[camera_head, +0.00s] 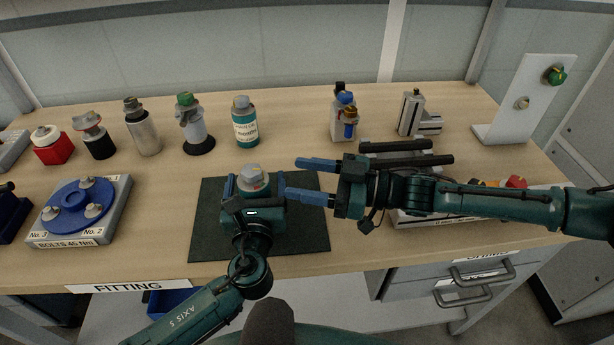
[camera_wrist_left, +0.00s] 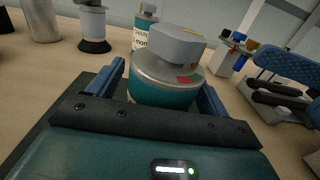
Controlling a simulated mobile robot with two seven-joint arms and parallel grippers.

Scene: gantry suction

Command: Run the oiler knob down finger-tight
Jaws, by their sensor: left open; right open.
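The oiler, a short teal cylinder (camera_wrist_left: 160,96) with a silver collar and a grey faceted knob (camera_head: 252,176) on top, stands on the dark mat (camera_head: 308,232). In the left wrist view the knob (camera_wrist_left: 176,45) has a yellow mark, and a red mark shows on the collar. My left gripper (camera_head: 251,186) is open, its blue fingers on either side of the oiler's body; contact cannot be told. My right gripper (camera_head: 293,177) is open and empty, just right of the knob, its fingers pointing left. The knob's underside and thread are hidden.
Several bottles and fittings stand behind, including a teal bottle (camera_head: 245,122) and a green-topped unit (camera_head: 190,120). A bolt plate (camera_head: 72,208) lies left. A block with coloured knobs (camera_head: 344,115) and a white upright panel (camera_head: 545,95) are at the right back. The mat is otherwise bare.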

